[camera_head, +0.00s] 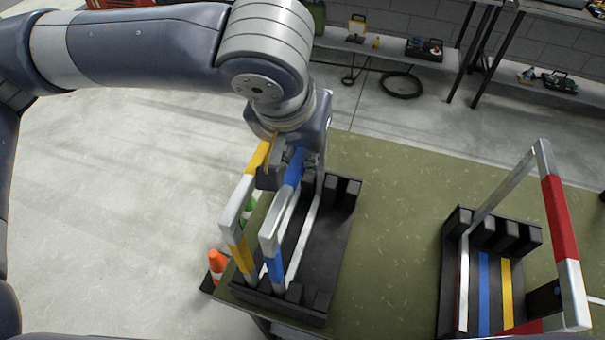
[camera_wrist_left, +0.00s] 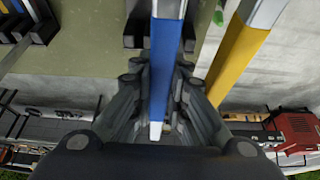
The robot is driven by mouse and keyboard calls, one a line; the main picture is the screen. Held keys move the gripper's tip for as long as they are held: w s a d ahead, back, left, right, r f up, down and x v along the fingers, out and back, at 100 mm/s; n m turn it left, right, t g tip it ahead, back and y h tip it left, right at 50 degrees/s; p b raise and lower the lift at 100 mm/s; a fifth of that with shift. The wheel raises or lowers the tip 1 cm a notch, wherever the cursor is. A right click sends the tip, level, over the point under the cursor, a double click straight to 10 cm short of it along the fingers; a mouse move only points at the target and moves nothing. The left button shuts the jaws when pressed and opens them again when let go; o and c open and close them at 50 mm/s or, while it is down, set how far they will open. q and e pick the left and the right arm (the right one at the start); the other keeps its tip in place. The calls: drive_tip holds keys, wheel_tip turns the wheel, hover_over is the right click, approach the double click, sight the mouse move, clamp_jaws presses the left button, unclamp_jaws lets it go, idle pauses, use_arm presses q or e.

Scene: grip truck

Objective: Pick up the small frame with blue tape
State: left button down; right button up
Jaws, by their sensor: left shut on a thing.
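The small frame with blue tape (camera_head: 268,233) stands in the left black rack (camera_head: 321,268) on the green table. My left gripper (camera_head: 285,172) is shut on the blue-taped bar of this frame, at its far upper part. In the left wrist view the blue tape (camera_wrist_left: 165,62) runs between the two fingers (camera_wrist_left: 160,100). The frame with yellow tape (camera_head: 238,238) stands just left of it, close beside my gripper. It also shows in the left wrist view (camera_wrist_left: 238,58), outside the fingers. My right gripper is not in view.
A second black rack (camera_head: 450,290) stands at the right of the green table (camera_head: 395,200), with a larger red-taped frame (camera_head: 560,215) over it. Orange cones (camera_head: 217,262) stand left of the table. Bare table lies between the racks.

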use_arm(q)
drive_tip(key=shift+r, duration=0.15)
wheel_tip(320, 180, up, 29)
drive_tip(key=p, duration=0.8)
drive_tip(key=shift+r, duration=0.15)
idle(0.9)
idle(1.3)
